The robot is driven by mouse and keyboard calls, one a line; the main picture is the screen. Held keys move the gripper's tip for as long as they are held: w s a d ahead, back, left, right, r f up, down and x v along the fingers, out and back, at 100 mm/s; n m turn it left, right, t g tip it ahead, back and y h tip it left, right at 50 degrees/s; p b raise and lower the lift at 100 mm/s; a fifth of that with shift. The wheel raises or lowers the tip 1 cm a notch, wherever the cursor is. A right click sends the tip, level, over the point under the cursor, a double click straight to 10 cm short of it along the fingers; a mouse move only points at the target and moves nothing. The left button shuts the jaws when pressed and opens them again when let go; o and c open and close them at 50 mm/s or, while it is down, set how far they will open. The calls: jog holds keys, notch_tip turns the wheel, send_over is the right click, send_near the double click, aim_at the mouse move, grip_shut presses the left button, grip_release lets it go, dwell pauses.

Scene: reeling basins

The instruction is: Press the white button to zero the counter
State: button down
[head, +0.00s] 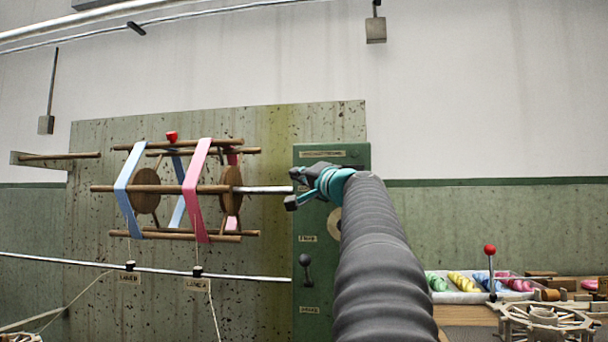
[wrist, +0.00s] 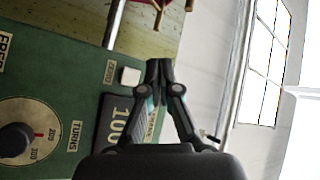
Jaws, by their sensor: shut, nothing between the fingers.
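The white button (wrist: 130,76) is a small square on the green control panel (wrist: 88,75), beside a small label and near the counter (wrist: 112,122). The counter is dark and shows digits reading about 100, partly covered by my gripper. My gripper (wrist: 158,68) is shut and empty, its fingertips a little to the right of the button in the wrist view. I cannot tell how far they stand from the panel. In the head view my gripper (head: 294,189) is in front of the panel's upper left; the button and counter cannot be made out there.
A dial (wrist: 45,137) with a dark knob is on the panel. A dark-knobbed lever (head: 305,262) stands lower down. The wooden reel (head: 146,190) with blue and pink bands is just left of my gripper. A tray of coloured skeins (head: 450,297) lies at the right.

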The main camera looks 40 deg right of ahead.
jog(key=w+d+p, duration=0.2)
jog(key=w+d, duration=0.2)
jog(key=d, duration=0.1)
jog(key=shift+p, duration=0.35)
jog(key=shift+w, duration=0.15)
dwell(1.2)
jog(key=shift+w+d, duration=0.2)
jog(key=shift+d, duration=0.05)
jog(key=shift+w+d, duration=0.35)
jog(key=shift+d, duration=0.05)
dwell(1.0)
jog(key=shift+s+a, duration=0.1)
jog(key=shift+s+a+b, duration=0.5)
jog(key=shift+a+b, duration=0.1)
jog(key=shift+b, duration=0.1)
